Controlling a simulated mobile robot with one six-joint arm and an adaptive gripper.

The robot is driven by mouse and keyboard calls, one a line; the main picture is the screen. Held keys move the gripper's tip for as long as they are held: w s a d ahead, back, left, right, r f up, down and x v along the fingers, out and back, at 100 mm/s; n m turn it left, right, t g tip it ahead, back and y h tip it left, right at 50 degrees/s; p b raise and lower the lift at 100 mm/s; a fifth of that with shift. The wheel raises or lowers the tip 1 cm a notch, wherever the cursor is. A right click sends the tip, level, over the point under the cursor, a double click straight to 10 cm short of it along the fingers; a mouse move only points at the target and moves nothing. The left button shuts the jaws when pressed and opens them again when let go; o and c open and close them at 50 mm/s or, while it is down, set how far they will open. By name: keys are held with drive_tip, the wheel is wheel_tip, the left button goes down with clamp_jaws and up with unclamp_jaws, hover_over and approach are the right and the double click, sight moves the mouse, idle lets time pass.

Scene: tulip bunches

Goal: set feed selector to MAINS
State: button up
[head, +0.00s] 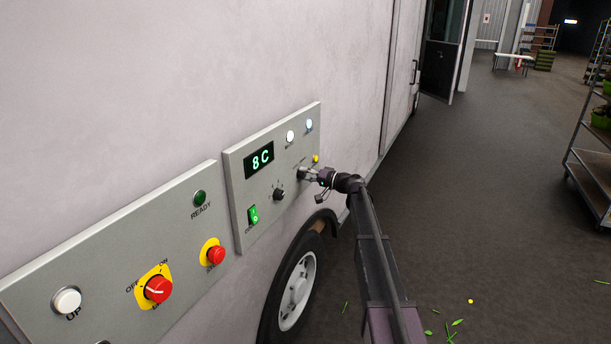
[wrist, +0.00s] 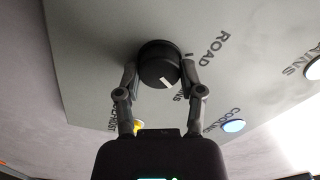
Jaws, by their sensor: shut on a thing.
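The feed selector is a black round knob (wrist: 157,62) with a white pointer mark, on a grey panel (wrist: 100,60) in the wrist view. The mark points toward the lower right of that picture, away from the tick beside the word ROAD. My gripper (wrist: 160,78) has one finger on each side of the knob and is shut on it. In the head view my gripper (head: 308,175) is at the right part of the display panel (head: 239,176), and mostly hides the selector. A word ending in "AINS" shows beside a lamp (wrist: 313,68) at the right edge of the wrist view.
The display panel also carries an "8C" display (head: 259,160), another black knob (head: 279,194), a green rocker switch (head: 253,214) and a yellow button (head: 315,159). A second panel (head: 110,260) has a red stop button (head: 215,254). A wheel (head: 294,289) is below.

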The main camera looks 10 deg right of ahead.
drive_tip(key=shift+m, duration=0.5)
drive_tip(key=o, duration=1.2)
drive_tip(key=shift+c, duration=0.2)
drive_tip(key=shift+d, duration=0.1)
drive_tip(key=v, duration=1.2)
